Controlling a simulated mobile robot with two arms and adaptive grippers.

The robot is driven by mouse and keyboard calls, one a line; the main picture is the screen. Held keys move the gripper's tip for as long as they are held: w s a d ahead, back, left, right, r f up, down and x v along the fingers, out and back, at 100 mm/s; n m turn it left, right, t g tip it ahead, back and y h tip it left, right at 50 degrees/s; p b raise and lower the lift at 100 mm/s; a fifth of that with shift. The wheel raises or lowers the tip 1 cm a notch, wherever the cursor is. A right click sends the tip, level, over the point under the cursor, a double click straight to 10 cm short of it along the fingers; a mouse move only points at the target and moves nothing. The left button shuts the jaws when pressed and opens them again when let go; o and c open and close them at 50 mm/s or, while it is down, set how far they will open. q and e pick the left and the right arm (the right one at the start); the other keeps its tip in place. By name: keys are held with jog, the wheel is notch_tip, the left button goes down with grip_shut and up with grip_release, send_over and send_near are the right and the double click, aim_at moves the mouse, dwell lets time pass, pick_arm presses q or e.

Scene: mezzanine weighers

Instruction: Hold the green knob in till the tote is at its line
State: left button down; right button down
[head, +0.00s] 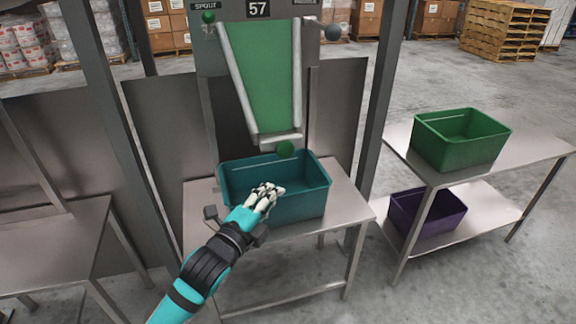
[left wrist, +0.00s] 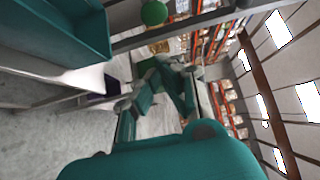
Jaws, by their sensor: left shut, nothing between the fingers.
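The green knob (head: 285,148) is a round ball at the lower end of the sloping green chute, just above the tote's back rim. The left wrist view shows a green ball (left wrist: 153,12) at its top edge. The teal tote (head: 308,204) stands on a metal table under the chute; no contents show in the visible part. Its fill line cannot be made out. My left gripper (head: 270,192) is shut and empty, in front of the tote and below the knob, apart from the knob. The tote also shows in the left wrist view (left wrist: 60,38). My right gripper is out of view.
The green chute (head: 268,75) hangs under a sign reading 57, between grey posts. A smaller green ball (head: 208,16) and a grey ball (head: 332,33) sit higher up. On the right rack (head: 480,190) are a green tote (head: 455,150) and a purple tote (head: 420,220).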

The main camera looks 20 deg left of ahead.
aim_at(284, 154)
pick_arm(q)
jog(key=w+p, duration=0.1)
jog(key=w, duration=1.2)
jog(key=shift+a+p, duration=0.15)
jog(key=shift+p, duration=0.2)
jog(key=shift+w, duration=0.15)
jog(key=shift+w+a+b, duration=0.55)
jog(key=shift+w+a, duration=0.4)
jog(key=shift+w, duration=0.3)
jog(key=shift+w+a, duration=0.1)
jog(key=shift+w, duration=0.05)
dwell(4.8)
